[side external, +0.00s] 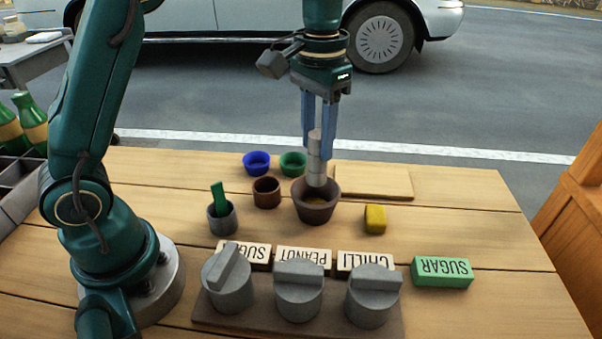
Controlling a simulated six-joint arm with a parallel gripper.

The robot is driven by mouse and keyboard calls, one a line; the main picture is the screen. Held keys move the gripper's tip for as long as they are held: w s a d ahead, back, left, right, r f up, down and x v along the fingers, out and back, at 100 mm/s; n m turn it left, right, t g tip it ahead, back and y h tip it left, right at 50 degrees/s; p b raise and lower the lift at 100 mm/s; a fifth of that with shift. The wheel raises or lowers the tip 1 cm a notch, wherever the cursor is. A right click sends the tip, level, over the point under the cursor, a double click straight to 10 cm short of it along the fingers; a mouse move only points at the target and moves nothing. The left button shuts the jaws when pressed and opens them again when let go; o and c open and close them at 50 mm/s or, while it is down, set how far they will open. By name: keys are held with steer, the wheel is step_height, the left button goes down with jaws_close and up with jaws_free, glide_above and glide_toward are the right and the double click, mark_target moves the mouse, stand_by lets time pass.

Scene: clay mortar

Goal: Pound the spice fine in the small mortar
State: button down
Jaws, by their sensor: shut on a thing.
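I cannot tell whether the pestle touches the bottom, or how fine the spice is.
Blue (257,162), green (293,162) and brown (266,191) bowls stand behind left. A grey cup (222,218) holds a green thing. A yellow block (375,218) and wooden board (374,181) lie right.

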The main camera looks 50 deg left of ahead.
mark_target(316, 170)
steer(key=shift+f, duration=2.15)
steer(key=shift+f, duration=0.15)
steer(key=shift+f, duration=0.95)
steer(key=shift+r, duration=1)
steer(key=shift+f, duration=1)
